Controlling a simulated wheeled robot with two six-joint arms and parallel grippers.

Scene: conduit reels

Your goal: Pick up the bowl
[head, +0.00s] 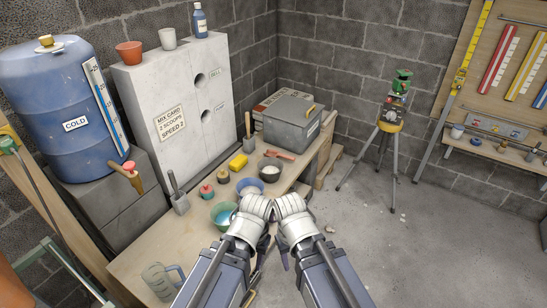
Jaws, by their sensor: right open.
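A teal-green bowl (221,216) stands on the wooden bench, just left of my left wrist, which covers part of its right side. A blue bowl (250,187) with a pale inside stands just behind it. Behind that is a dark round tub (270,169) with white contents. My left gripper (262,247) is mostly hidden under its wrist, to the right of the green bowl. My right gripper (284,257) points down beside it, near the bench's right edge, open, with no object seen in it. Neither gripper visibly touches a bowl.
A clear jug (162,281) stands on the front bench (140,245). A grey toolbox (292,117) stands behind. The floor to the right is open, with a tripod (389,125) farther back.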

